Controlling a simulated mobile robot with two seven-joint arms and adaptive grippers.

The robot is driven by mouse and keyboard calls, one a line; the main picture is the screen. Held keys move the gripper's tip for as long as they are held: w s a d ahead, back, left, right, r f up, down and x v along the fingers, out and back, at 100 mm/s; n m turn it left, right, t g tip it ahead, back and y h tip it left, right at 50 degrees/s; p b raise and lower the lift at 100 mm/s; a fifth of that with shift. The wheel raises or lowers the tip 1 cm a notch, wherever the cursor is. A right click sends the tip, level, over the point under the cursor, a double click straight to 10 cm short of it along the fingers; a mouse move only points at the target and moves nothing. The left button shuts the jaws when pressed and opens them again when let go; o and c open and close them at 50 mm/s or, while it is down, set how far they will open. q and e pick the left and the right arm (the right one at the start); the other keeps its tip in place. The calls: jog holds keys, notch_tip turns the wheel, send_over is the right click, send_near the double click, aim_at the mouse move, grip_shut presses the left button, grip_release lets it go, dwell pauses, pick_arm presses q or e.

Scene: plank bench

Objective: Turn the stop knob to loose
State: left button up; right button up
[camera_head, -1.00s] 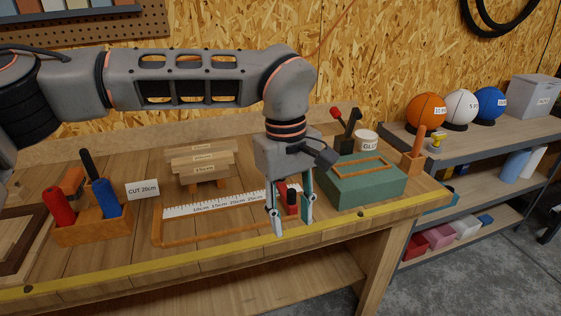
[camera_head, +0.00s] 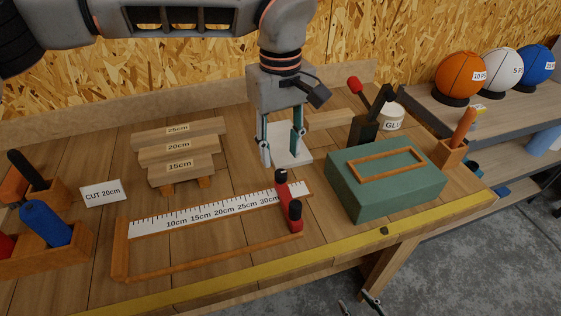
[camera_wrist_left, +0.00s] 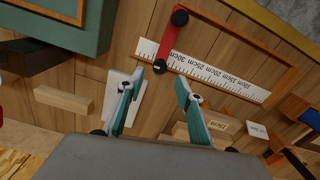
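The red stop (camera_head: 285,196) sits across the right end of the white ruler (camera_head: 220,207) on an orange-framed jig. It has a black knob (camera_head: 281,175) at its back end and another black knob (camera_head: 295,209) at its front end. My left gripper (camera_head: 282,158) is open and empty, pointing down just behind the stop in the head view. In the left wrist view the back knob (camera_wrist_left: 160,66) appears between the open fingertips (camera_wrist_left: 160,76); contact is not visible. Tips of my right gripper (camera_head: 358,304) show apart at the bottom edge.
A white plate (camera_head: 290,150) lies behind the stop. A green box (camera_head: 390,190) stands to its right, with a glue pot (camera_head: 391,117) behind. Labelled planks (camera_head: 180,150), a "CUT 20cm" card (camera_head: 103,192) and a tool holder (camera_head: 40,260) are to the left.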

aim_at(280, 172)
pick_arm(q)
notch_tip(280, 172, down, 6)
jog(key=shift+r, duration=0.1)
jog(key=shift+c, duration=0.4)
grip_shut()
